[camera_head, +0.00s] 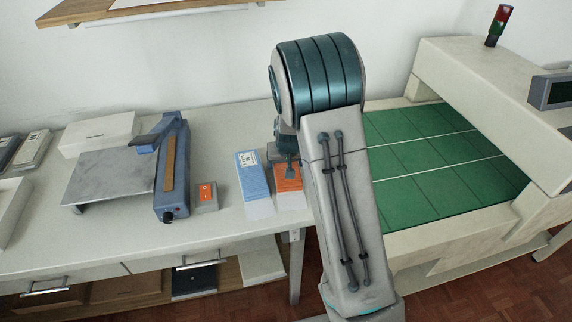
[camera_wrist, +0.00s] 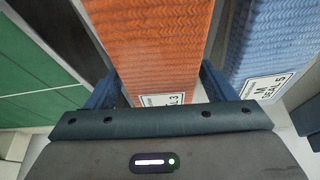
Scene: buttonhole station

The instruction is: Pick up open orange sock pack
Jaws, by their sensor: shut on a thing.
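The orange sock pack (camera_head: 287,178) lies on the white table, partly hidden by my arm in the head view. In the wrist view the orange sock pack (camera_wrist: 158,45) runs away from my gripper, with a white label at its near end. My gripper (camera_wrist: 158,88) has one blue finger on each side of the pack and is shut on it. In the head view my gripper (camera_head: 290,168) is over the pack, its fingers mostly hidden. I cannot tell whether the pack is clear of the table.
A blue sock pack (camera_head: 253,177) lies close on the left; it also shows in the wrist view (camera_wrist: 275,40). A small grey-and-orange box (camera_head: 206,196) and a blue-grey sealing device (camera_head: 172,170) stand further left. A machine with a green bed (camera_head: 440,150) is on the right.

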